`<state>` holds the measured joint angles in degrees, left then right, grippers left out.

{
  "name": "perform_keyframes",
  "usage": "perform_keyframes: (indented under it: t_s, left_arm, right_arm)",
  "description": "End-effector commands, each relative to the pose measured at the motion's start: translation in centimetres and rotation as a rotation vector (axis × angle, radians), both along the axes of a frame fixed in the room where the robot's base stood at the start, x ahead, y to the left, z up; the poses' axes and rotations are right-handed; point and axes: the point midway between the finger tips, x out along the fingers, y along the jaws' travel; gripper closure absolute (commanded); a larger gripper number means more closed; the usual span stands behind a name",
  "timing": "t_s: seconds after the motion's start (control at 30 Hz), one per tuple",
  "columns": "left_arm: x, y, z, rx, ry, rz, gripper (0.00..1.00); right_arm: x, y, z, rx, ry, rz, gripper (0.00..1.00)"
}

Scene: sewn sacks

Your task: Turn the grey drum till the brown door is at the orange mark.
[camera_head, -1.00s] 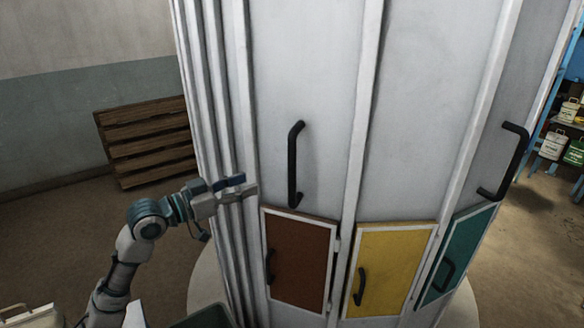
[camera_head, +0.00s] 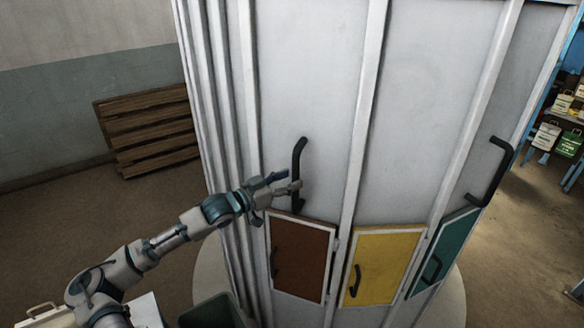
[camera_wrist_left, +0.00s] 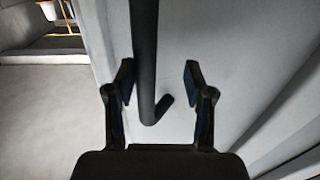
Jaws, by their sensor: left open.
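The grey drum (camera_head: 423,110) stands upright in front of me. Its brown door (camera_head: 300,262) is low on the drum's left part, below a long black bar handle (camera_head: 298,160). My left gripper (camera_head: 293,186) is at the lower end of this handle. In the left wrist view the open jaws (camera_wrist_left: 160,75) have the bar (camera_wrist_left: 144,60) between them, nearer the left finger, and they are not closed on it. I cannot make out an orange mark. My right gripper is not in view.
A yellow door (camera_head: 385,265) and a teal door (camera_head: 440,252) are right of the brown one. Another black handle (camera_head: 492,172) is at the drum's right. A wooden pallet (camera_head: 148,130) leans at the left wall. A dark green bin (camera_head: 212,312) stands at the front.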

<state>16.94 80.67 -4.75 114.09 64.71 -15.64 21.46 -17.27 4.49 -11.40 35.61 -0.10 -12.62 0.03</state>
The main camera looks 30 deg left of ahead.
Motion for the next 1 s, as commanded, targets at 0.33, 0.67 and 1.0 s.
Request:
perform_keyframes:
  t_s: [0.33, 0.67, 1.0]
  left_arm:
    - [1.0, -1.4, 0.2, 0.008, 0.001, -0.007, 0.53]
    - [1.0, -0.9, -0.1, 0.004, 0.003, -0.007, 0.78]
    - [1.1, -0.8, -0.2, 0.006, 0.006, -0.005, 1.00]
  right_arm:
    - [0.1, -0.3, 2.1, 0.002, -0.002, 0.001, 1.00]
    - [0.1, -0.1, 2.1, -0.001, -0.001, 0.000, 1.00]
    - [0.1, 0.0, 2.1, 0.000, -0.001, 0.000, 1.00]
